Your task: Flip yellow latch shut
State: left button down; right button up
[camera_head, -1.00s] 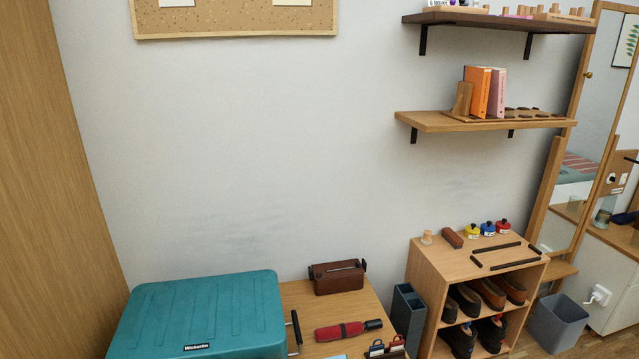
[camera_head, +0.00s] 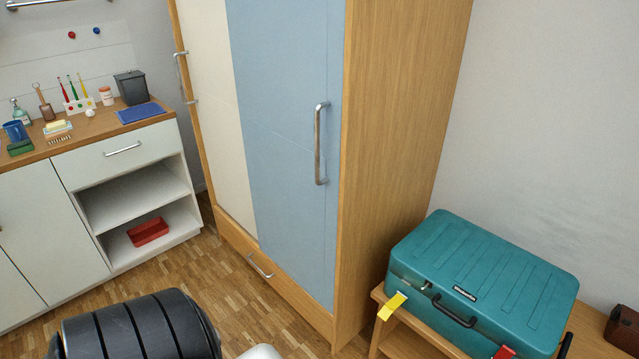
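A teal case (camera_head: 480,270) with a closed lid sits on a wooden table at the lower right. A yellow latch (camera_head: 391,306) is at the left end of its front side. The latch sticks out and slants down, away from the case wall, with a pale part at its upper end. A red latch (camera_head: 504,352) shows at the right end of the front, partly cut off by the picture edge. A dark handle (camera_head: 455,312) is between the two latches. Neither of my grippers is in view.
A tall wardrobe with a blue door (camera_head: 285,130) and a wooden side stands left of the case. A white cabinet (camera_head: 120,170) with a wooden top is at the far left. Bare parquet floor (camera_head: 250,310) lies in front of the wardrobe. A brown object (camera_head: 624,325) stands right of the case.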

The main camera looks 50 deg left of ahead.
aim_at(385, 313)
jog(key=u, duration=1)
